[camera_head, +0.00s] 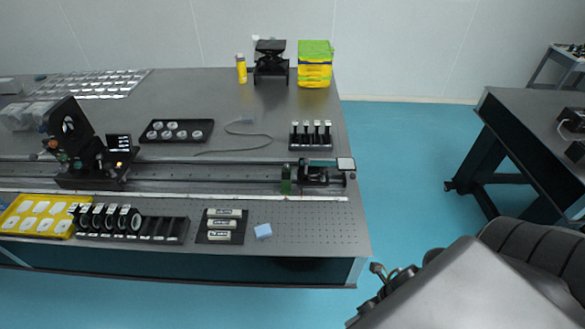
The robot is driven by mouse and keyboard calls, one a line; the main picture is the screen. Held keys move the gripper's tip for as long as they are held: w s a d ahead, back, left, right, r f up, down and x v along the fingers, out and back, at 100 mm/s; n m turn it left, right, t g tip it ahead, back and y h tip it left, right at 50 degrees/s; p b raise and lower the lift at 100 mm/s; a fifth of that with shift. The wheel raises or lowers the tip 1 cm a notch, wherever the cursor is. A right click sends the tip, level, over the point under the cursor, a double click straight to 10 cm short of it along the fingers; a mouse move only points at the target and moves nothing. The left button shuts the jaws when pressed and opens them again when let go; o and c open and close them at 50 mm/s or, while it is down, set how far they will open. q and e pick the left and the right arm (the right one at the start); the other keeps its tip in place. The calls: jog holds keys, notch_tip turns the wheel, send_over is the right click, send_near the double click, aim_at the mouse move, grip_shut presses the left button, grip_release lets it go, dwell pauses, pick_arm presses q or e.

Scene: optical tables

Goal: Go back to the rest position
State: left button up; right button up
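Neither of my grippers can be made out in the head view. The optical table (330,215) stands ahead and to the left, with a long rail along it. A black optical mount (75,140) stands on the rail at the left, and a smaller carriage (320,172) sits near its right end. No gripper is seen touching anything on the table.
A yellow tray (70,222), black holders and a blue block (263,231) lie along the front edge. A yellow-green drawer box (316,66) stands at the back. A grey panel (475,290) and black ribbed object fill the lower right. Blue floor (400,170) is clear between the tables.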

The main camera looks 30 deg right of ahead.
jog(key=w+d+f+m+t+h+b, duration=0.1)
jog(key=w+d+f+m, duration=0.15)
jog(key=f+m, duration=0.35)
jog(key=w+d+f+m+b, duration=0.1)
jog(key=d+f+m, duration=0.3)
jog(key=f+m, duration=0.15)
jog(key=s+d+f+m+h+b, duration=0.1)
jog(key=s+d+f+m+h, duration=0.15)
jog(key=f+m, duration=0.55)
jog(key=s+d+f+m+h+b, duration=0.1)
jog(key=s+d+f+m+b, duration=0.1)
jog(key=d+f+m, duration=0.5)
jog(key=s+a+f+m+g+b, duration=0.1)
jog(key=s+a+f+m+b, duration=0.15)
jog(key=s+a+f, duration=0.35)
jog(key=s+a+f+m+b, duration=0.1)
jog(key=s+a+f+m, duration=0.2)
jog(key=s+f, duration=0.35)
jog(key=w+a+f+b, duration=0.1)
jog(key=a+f, duration=0.4)
jog(key=a, duration=0.4)
jog(key=shift+w+a+m+g, duration=0.3)
jog(key=shift+w+a+g, duration=0.05)
jog(key=shift+g, duration=0.05)
